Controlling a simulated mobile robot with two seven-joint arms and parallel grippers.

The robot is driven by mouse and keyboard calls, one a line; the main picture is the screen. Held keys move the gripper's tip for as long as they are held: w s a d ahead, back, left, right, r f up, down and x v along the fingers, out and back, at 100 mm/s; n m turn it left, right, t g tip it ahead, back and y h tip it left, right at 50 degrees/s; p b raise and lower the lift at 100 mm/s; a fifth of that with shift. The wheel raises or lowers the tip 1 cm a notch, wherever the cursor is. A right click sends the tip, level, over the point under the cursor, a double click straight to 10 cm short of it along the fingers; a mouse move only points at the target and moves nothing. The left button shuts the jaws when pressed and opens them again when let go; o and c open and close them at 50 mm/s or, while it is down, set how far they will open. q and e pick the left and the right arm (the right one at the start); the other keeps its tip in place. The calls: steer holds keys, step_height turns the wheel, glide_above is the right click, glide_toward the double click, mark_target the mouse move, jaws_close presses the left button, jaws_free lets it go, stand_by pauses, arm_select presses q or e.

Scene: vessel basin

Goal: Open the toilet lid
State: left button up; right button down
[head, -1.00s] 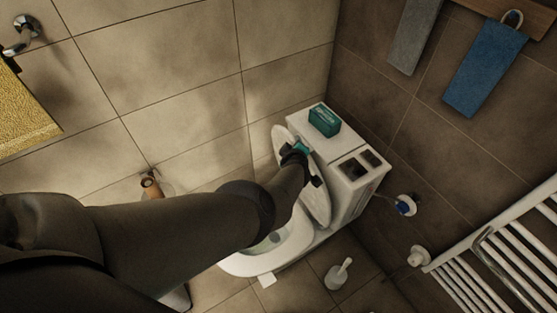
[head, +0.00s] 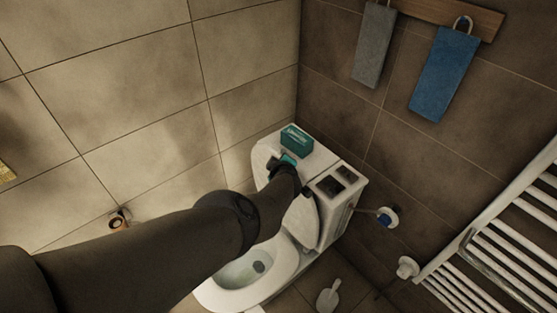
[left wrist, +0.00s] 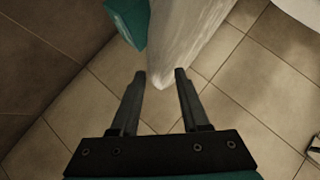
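The white toilet lid (head: 303,222) stands raised in front of the tank in the head view. My left arm crosses in front of it and hides its middle. Below it, the toilet bowl (head: 213,291) is uncovered. My left gripper (left wrist: 161,74) is open in the left wrist view, its two dark fingers apart. A white edge, seemingly the lid (left wrist: 178,50), reaches down to between the fingertips. I cannot tell whether they touch it. In the head view the gripper is at the lid's upper part, its fingers mostly hidden. My right gripper is not in view.
A teal box (head: 297,138) stands on the white tank top (head: 322,160) close behind my gripper. A toilet brush (head: 328,296) stands on the floor at right. A towel radiator (head: 490,235) and a hanging blue towel (head: 443,75) are further right.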

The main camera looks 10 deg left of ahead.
arm_select(q)
steer(key=shift+o, duration=0.5)
